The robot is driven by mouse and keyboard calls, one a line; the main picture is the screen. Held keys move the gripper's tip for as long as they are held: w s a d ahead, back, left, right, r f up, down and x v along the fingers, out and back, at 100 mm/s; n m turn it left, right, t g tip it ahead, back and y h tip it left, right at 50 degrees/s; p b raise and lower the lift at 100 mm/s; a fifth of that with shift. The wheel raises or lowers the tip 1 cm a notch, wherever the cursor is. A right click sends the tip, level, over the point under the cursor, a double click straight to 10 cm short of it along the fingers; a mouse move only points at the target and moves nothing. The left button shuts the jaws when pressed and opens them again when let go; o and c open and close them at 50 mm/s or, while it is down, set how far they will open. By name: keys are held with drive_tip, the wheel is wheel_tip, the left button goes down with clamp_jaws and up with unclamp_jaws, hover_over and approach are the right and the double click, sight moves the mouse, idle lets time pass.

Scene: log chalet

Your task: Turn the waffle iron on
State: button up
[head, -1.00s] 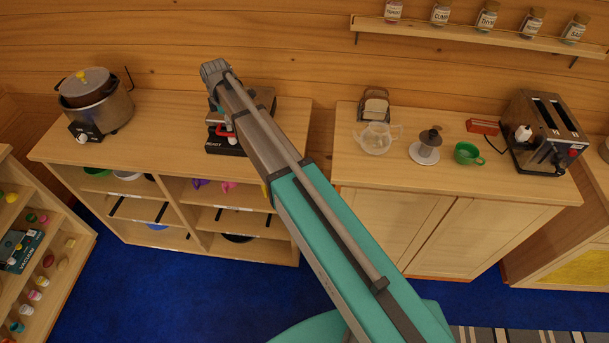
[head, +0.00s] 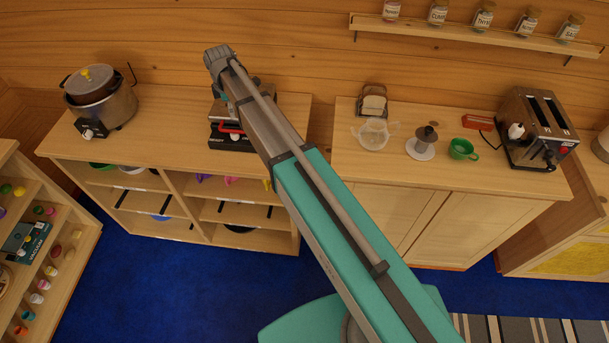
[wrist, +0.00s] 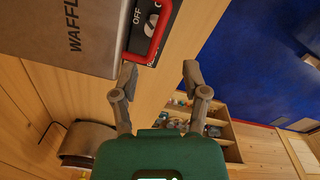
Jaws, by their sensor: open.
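The waffle iron (head: 232,141) stands on the left wooden cabinet in the head view, partly hidden behind my arm. In the wrist view its silver lid (wrist: 75,35) with the cut-off lettering "WAFFL" fills the upper left. Its red handle (wrist: 157,40) crosses in front of a black panel. On that panel a pale round dial (wrist: 151,24) shows beside the word "OFF", partly covered by the handle. My gripper (wrist: 160,77) is open and empty. Its left fingertip is close to the handle's lower end in the picture; I cannot tell whether they touch.
A cooker (head: 101,98) stands left on the same cabinet (head: 165,120). On the right cabinet are a glass jug (head: 373,134), a green cup (head: 462,149) and a toaster (head: 536,128). A spice shelf (head: 470,35) hangs above. The cabinet top between cooker and waffle iron is clear.

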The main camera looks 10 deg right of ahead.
drive_tip(key=s+d+f+m+b, duration=0.7)
drive_tip(key=s+d, duration=0.2)
drive_tip(key=s, duration=0.1)
drive_tip(key=s+d+f+m+b, duration=0.8)
drive_tip(key=s+d, duration=0.2)
drive_tip(key=shift+s+d+f+m, duration=0.15)
drive_tip(key=shift+s+f+m, duration=0.1)
drive_tip(key=shift+f+m, duration=0.05)
idle(0.6)
drive_tip(key=s+m, duration=0.1)
drive_tip(key=s+d+m, duration=0.1)
drive_tip(key=s+d, duration=0.1)
drive_tip(key=s, duration=0.1)
drive_tip(key=shift+d+m, duration=0.1)
drive_tip(key=shift+m, duration=0.3)
